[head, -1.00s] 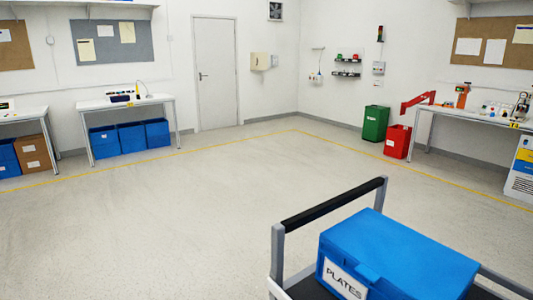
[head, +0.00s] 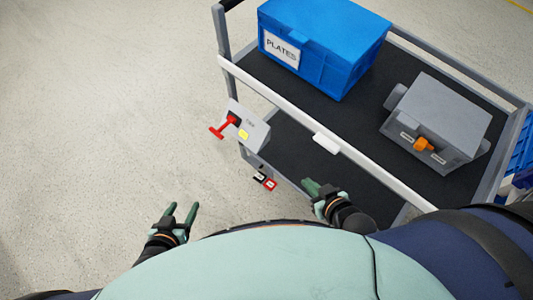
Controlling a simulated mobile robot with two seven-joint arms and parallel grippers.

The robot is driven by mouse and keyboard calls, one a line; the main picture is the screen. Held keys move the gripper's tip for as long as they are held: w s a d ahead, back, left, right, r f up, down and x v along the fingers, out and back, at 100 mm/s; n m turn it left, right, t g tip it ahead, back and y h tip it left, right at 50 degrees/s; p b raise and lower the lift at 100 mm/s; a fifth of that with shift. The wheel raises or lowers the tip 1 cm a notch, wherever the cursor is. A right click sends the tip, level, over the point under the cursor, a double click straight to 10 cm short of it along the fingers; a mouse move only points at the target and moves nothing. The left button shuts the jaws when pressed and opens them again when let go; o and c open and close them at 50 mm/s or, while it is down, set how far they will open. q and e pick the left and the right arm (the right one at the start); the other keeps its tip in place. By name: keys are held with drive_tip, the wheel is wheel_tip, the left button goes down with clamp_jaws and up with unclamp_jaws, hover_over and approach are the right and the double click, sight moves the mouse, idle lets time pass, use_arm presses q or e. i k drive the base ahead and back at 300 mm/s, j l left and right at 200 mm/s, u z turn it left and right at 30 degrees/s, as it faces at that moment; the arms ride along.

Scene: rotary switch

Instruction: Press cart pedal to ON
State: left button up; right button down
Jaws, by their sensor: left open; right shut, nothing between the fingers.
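The cart (head: 300,102) stands ahead of me with a dark upper shelf and a lower shelf. Low at its near left corner is a small pedal pair, one part dark and white (head: 260,176), one red (head: 270,185); I take these for the cart pedal, and their labels are too small to read. My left gripper (head: 182,208) is open and empty over the floor, left of the pedal and apart from it. My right gripper (head: 312,184) is shut and empty, just right of the pedal in the picture, near the cart's front edge. Which pedal position is set, I cannot tell.
A light box with a red lever (head: 224,127) and a yellow patch hangs at the cart's left end, above the pedal. A blue PLATES bin (head: 325,45) and a grey box with an orange knob (head: 437,115) sit on top. The floor (head: 100,100) at left is clear.

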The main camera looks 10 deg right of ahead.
sight(264, 180)
drive_tip(key=k+l+z, duration=0.1)
drive_tip(key=k+z, duration=0.15)
drive_tip(key=k, duration=0.7)
drive_tip(key=i+j, duration=0.25)
drive_tip(key=i, duration=0.25)
drive_tip(key=i+j+u, duration=0.1)
drive_tip(key=i+j, duration=0.15)
drive_tip(key=i, duration=0.2)
drive_tip(key=i+j, duration=0.2)
drive_tip(key=i, duration=0.3)
